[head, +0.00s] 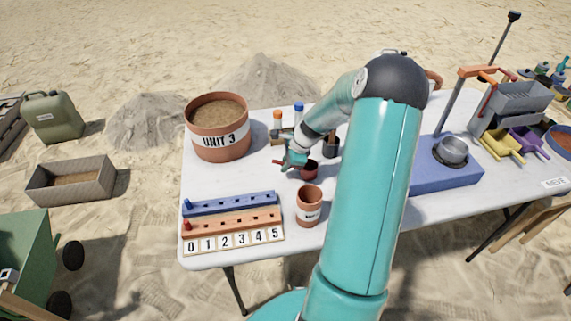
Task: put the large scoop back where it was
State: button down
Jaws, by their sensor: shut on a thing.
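My gripper (294,160) is over the white table, between the UNIT 3 pot and my arm's upper link. It is shut on a small dark red cup-like thing (309,171), which looks like the large scoop. Its handle is mostly hidden by the fingers. I cannot tell whether its bottom touches the table.
The UNIT 3 pot (220,138) of brown soil stands left. A small terracotta pot (309,209) and a numbered peg board (232,223) are in front. Yellow (502,147) and purple (529,141) scoop-like things lie right, by a blue block (440,178) with a metal bowl (452,150).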

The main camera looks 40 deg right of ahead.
jog(key=shift+f, duration=0.1)
jog(key=c, duration=1.5)
grip_release()
jog(key=shift+o, duration=0.2)
jog(key=v, duration=1.2)
jog(key=s+a+r+n+h, duration=0.1)
jog(key=a+r+n, duration=0.45)
jog(key=a, duration=0.35)
jog(key=s+a+r+n+h, duration=0.1)
jog(key=a+r+n, duration=0.4)
jog(key=a+r, duration=0.3)
jog(key=s+a+r+n, duration=0.2)
jog(key=s+a+n, duration=0.5)
jog(key=a, duration=0.1)
jog(key=s+a+r+n+t, duration=0.1)
jog(key=s+a+r+n, duration=0.2)
jog(key=s+a+n, duration=0.4)
jog(key=shift+a+t+h, duration=0.3)
jog(key=shift+a, duration=0.45)
